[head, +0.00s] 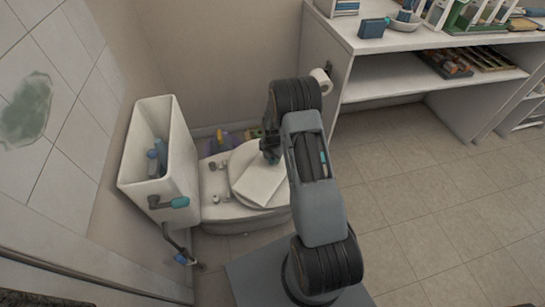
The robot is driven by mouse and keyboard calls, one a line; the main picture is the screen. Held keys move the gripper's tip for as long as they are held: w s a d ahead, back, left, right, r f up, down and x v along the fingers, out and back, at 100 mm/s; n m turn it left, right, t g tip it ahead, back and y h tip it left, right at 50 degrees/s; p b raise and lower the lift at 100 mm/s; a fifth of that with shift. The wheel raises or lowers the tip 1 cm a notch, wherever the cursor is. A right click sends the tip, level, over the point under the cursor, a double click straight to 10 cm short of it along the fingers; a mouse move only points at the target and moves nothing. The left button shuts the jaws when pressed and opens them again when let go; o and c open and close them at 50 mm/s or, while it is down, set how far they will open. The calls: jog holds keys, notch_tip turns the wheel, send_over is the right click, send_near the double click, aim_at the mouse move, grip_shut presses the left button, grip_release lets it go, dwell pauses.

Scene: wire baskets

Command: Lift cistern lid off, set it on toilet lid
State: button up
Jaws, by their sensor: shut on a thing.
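The cistern (183,163) stands open on the left against the tiled wall, with blue and grey fittings visible inside. The cistern lid (258,184), a white flat rectangular slab, is over the round toilet lid (237,160), set at an angle to it. It looks flat on or very close to the toilet lid; I cannot tell if it fully rests there. My gripper (268,156) is shut on the cistern lid at its far edge. The fingertips are small and partly hidden by my arm.
Small items (219,166) stand on the toilet's back ledge beside the cistern. Colourful bottles (220,141) are behind the toilet. A toilet roll (321,80) hangs by the white shelf unit (430,62) at upper right. The floor (430,200) at right is clear.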

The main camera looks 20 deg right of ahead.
jog(key=o, duration=1.2)
jog(key=shift+r, duration=0.2)
jog(key=shift+r+p, duration=2.55)
jog(key=shift+r, duration=1.3)
notch_tip(320, 180, up, 14)
jog(key=shift+f+p, duration=0.1)
jog(key=shift+p, duration=0.8)
